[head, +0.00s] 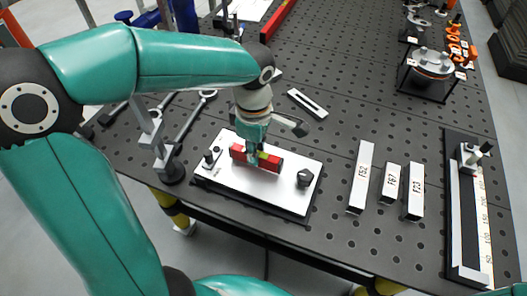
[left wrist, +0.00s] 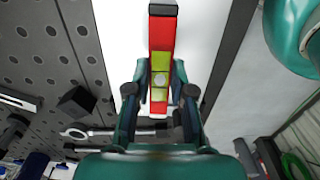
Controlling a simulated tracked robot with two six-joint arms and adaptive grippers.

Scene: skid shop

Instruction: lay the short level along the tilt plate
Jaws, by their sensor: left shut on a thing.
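The short level (head: 270,162) is a red bar with yellow-green vials and dark ends. It is over the white tilt plate (head: 235,185), roughly in line with the plate's long side. My left gripper (head: 254,156) points down and is shut on the level near its middle. In the left wrist view the level (left wrist: 161,40) runs up between the fingers (left wrist: 160,92), with the white plate (left wrist: 202,35) behind it. I cannot tell whether the level touches the plate. Dark knobs stand at the plate's left end and right end (head: 304,178). My right gripper is not in view.
Labelled pale blocks (head: 361,177) stand to the right of the plate, and a ruler fixture (head: 456,215) is farther right. A slotted bar (head: 307,104) lies behind. A wrench (head: 194,118) lies to the left. The perforated bench (head: 340,75) has free room behind the blocks.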

